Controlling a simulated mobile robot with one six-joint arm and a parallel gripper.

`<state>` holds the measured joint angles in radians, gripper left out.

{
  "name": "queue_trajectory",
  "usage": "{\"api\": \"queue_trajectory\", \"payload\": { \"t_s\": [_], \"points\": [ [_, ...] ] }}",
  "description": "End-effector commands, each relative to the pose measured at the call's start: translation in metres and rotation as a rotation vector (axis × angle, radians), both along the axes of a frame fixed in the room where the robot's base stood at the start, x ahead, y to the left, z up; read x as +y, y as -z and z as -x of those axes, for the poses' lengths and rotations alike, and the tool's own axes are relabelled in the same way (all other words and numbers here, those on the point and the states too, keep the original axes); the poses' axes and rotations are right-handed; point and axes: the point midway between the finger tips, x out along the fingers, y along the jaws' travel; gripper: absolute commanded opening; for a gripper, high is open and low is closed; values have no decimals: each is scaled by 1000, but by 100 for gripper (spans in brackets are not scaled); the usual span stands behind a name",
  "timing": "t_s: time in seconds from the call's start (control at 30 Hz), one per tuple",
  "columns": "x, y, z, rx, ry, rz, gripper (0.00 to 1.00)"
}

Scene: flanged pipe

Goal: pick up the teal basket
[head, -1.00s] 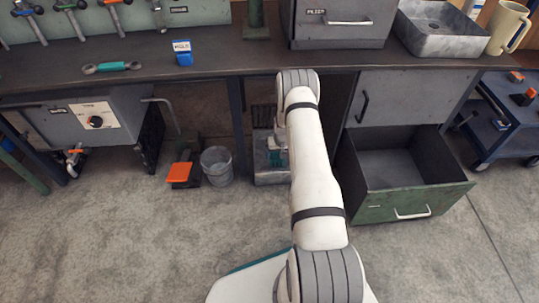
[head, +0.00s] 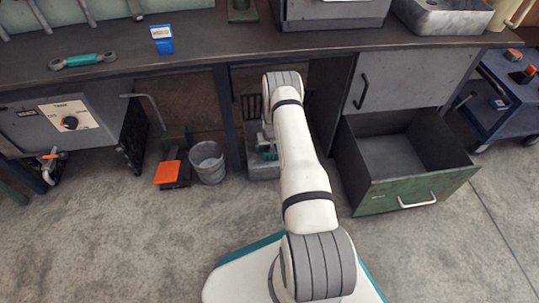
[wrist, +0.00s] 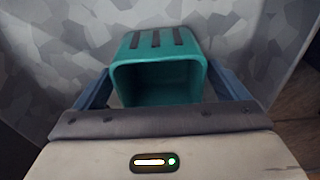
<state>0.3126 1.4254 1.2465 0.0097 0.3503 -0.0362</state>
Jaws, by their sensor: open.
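The teal basket (wrist: 158,84) is in the middle of the wrist view, with its dark opening facing the camera and dark slots along its upper side. My gripper (wrist: 162,90) is open, with one blue finger on each side of the basket. I cannot tell whether either finger touches it. In the head view, a small teal patch (head: 268,152) shows beside my arm under the bench; my arm hides most of that spot and my gripper there.
The dark workbench (head: 190,55) overhangs the space where my arm reaches. A grey metal bucket (head: 207,163) and an orange pedal (head: 168,172) stand left of it. An open green-fronted drawer (head: 415,192) juts out on the right. The floor in front is clear.

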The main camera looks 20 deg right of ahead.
Motion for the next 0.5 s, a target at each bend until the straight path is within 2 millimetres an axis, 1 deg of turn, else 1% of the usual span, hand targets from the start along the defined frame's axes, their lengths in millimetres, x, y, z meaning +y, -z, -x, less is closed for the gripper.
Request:
{"api": "queue_trajectory", "payload": {
  "t_s": [0.03,0.23,0.27,0.5],
  "points": [
    [0,5,-1,-1,-1,0,94],
    [0,4,-2,-1,-1,0,94],
    [1,4,-2,-1,-1,0,92],
    [1,4,-2,-1,-2,1,72]
  ]
}}
